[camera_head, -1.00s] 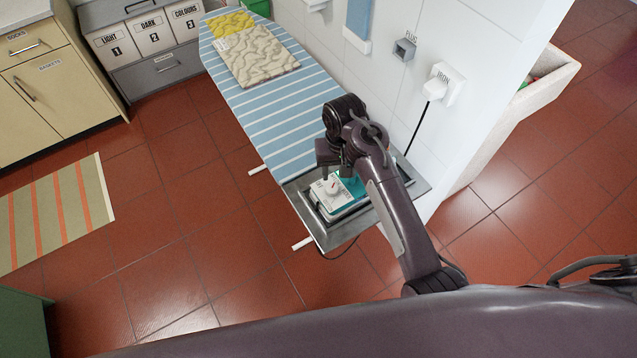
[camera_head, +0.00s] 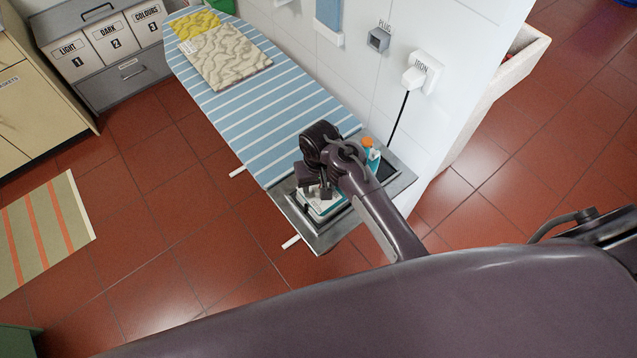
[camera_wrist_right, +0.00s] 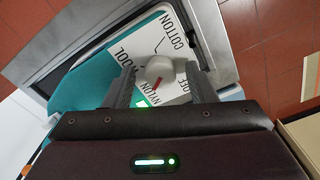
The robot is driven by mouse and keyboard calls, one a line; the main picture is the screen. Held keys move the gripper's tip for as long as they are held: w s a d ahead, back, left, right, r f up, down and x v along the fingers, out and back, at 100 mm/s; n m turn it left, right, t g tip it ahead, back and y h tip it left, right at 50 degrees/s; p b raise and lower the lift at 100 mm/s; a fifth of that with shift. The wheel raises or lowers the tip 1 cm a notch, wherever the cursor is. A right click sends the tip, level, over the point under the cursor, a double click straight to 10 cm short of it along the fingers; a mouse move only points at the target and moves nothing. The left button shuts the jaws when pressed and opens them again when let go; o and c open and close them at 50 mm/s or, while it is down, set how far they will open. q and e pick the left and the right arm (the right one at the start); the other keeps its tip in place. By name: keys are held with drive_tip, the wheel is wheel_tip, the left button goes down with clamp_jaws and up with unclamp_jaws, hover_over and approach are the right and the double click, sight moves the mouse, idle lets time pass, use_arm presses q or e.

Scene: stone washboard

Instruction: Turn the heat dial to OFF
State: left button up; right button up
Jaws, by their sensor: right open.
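The iron (camera_head: 318,208), white and teal, lies on the metal rest at the near end of the ironing board. Its white heat dial (camera_wrist_right: 161,70) shows in the right wrist view, on a white face lettered COTTON, WOOL, NYLON and OFF. A red mark on the dial points down the picture, near the NYLON lettering. My right gripper (camera_wrist_right: 163,74) is open, with one finger on each side of the dial; I cannot tell whether they touch it. In the head view my right gripper (camera_head: 316,190) is over the iron and hides the dial. My left gripper is out of view.
The metal rest (camera_head: 312,238) has a raised rim. The striped ironing board (camera_head: 265,115) carries folded cloth (camera_head: 225,65) at its far end.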

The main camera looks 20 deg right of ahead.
drive_tip(key=c, duration=1)
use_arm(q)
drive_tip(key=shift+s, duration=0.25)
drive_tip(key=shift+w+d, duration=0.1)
use_arm(e)
drive_tip(key=shift+n, duration=0.4)
drive_tip(key=n, duration=0.5)
drive_tip(key=shift+n, duration=0.4)
drive_tip(key=n, duration=0.3)
drive_tip(key=shift+w+n, duration=0.1)
drive_tip(key=shift+n, duration=2)
